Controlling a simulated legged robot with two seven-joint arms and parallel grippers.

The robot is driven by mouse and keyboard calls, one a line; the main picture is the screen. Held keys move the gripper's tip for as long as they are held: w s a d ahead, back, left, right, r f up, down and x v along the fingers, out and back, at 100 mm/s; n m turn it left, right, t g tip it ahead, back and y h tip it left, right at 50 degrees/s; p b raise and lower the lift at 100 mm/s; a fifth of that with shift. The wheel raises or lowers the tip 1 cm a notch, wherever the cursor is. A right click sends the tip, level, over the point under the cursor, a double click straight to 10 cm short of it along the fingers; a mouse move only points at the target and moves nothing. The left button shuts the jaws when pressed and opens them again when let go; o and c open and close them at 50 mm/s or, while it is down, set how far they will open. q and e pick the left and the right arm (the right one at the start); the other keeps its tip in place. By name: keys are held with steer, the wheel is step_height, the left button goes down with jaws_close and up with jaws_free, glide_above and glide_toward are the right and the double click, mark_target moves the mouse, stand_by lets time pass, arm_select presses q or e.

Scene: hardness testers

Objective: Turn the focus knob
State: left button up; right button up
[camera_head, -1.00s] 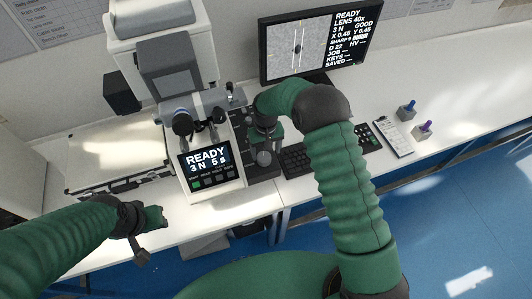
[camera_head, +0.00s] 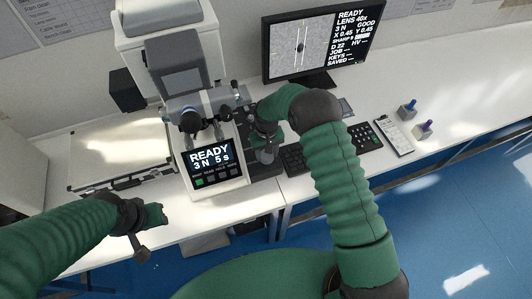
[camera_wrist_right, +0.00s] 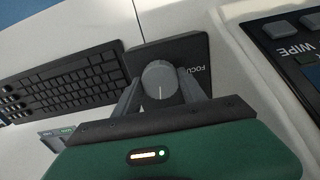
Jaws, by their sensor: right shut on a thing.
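The focus knob (camera_wrist_right: 160,80) is a grey round knob with a pale index line, on a dark block (camera_wrist_right: 190,52) marked FOCUS in the right wrist view. My right gripper (camera_wrist_right: 160,88) has one finger on each side of the knob and is shut on it. In the head view my right gripper (camera_head: 264,142) is beside the hardness tester (camera_head: 175,65), and my arm largely hides the knob. My left gripper (camera_head: 150,226) is over the bench's front edge, apart from the tester; its jaws are too unclear to read.
The monitor (camera_head: 322,42) shows a sample picture and text including READY, LENS 40x and GOOD. The tester's panel (camera_head: 211,158) reads READY, 3 N, 5 s. A keyboard (camera_wrist_right: 68,82) lies near the knob.

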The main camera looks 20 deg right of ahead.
steer(key=shift+w+a+f+m+b, duration=0.1)
steer(key=shift+f+m+b, duration=0.05)
steer(key=shift+m+b, duration=0.65)
steer(key=shift+m, duration=0.2)
steer(key=shift+r+m, duration=0.2)
steer(key=shift+m, duration=0.1)
steer(key=o, duration=1.4)
steer(key=shift+c, duration=0.2)
step_height(320, 180, up, 17)
steer(key=b, duration=0.2)
steer(key=shift+f, duration=0.2)
